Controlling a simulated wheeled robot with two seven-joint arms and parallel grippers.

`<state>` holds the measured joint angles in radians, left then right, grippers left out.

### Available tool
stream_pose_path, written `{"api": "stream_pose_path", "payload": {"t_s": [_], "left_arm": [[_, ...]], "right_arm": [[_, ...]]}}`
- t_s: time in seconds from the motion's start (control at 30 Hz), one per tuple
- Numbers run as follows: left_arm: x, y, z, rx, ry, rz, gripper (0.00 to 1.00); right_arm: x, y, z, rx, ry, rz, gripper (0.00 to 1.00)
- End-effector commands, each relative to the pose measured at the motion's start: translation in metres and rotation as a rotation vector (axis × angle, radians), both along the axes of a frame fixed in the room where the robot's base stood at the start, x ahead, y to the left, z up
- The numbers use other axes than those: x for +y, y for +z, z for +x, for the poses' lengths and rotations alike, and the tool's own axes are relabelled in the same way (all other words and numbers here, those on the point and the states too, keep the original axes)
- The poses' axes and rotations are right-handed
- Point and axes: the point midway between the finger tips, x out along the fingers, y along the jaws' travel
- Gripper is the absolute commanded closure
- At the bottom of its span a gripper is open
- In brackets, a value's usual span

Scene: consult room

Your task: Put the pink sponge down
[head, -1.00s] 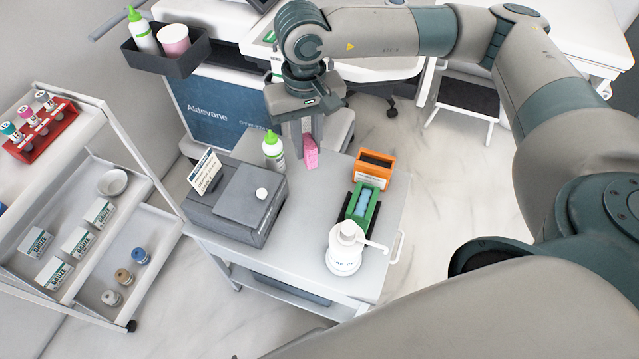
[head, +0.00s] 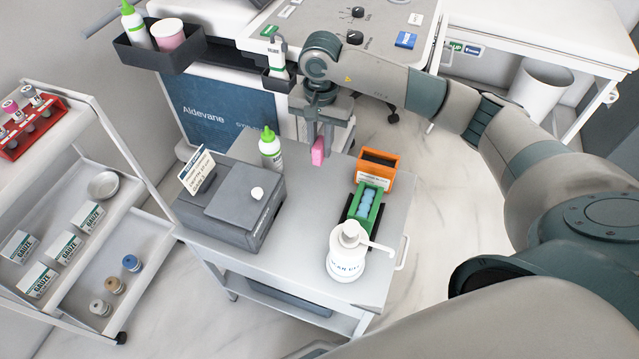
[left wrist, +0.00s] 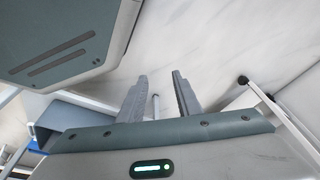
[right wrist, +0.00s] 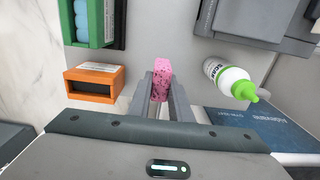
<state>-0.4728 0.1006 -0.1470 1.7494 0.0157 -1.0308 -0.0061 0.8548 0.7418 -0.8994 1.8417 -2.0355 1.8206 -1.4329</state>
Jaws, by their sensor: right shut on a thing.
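The pink sponge (head: 318,151) is at the far end of the grey cart top (head: 300,262), between the green-capped bottle and the orange box. In the right wrist view the speckled sponge (right wrist: 161,80) sits between the fingertips. My right gripper (head: 318,140) points down and is shut on it. I cannot tell whether the sponge touches the cart top. My left gripper (left wrist: 162,88) shows only in the left wrist view, its fingers apart and empty over the pale floor.
On the cart stand a green-capped bottle (head: 270,150), a grey box-shaped device (head: 232,205), an orange box (head: 376,168), a green holder (head: 366,208) and a white pump bottle (head: 347,255). The cart's middle is clear. A white shelf trolley (head: 140,185) stands left.

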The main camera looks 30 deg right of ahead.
Motion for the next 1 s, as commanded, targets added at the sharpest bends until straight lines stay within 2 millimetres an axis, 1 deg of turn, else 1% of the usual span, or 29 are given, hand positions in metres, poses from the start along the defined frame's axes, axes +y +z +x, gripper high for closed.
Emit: {"api": "stream_pose_path", "payload": {"t_s": [0.13,0.23,0.5,0.6,0.7,1.0], "left_arm": [[0.0,-0.001,0.0,0.0,0.0,0.0,0.69],[0.0,-0.002,0.0,0.0,0.0,0.0,0.69],[0.001,-0.012,-0.002,0.0,0.0,0.0,0.69],[0.002,-0.015,-0.003,0.003,0.0,0.001,0.69],[0.002,-0.018,-0.005,0.003,0.0,0.001,0.69],[0.002,-0.017,-0.004,0.0,0.0,0.0,0.69]], "right_arm": [[0.0,-0.002,0.0,0.001,0.001,0.001,0.96],[0.0,-0.01,-0.001,0.003,0.0,0.0,0.96],[0.0,-0.049,-0.001,0.004,0.001,0.002,0.96],[0.0,-0.059,-0.001,0.002,0.001,0.001,0.96],[0.0,-0.063,0.0,0.001,0.001,0.001,0.96],[0.0,-0.064,0.0,0.001,0.002,0.001,0.96]]}}
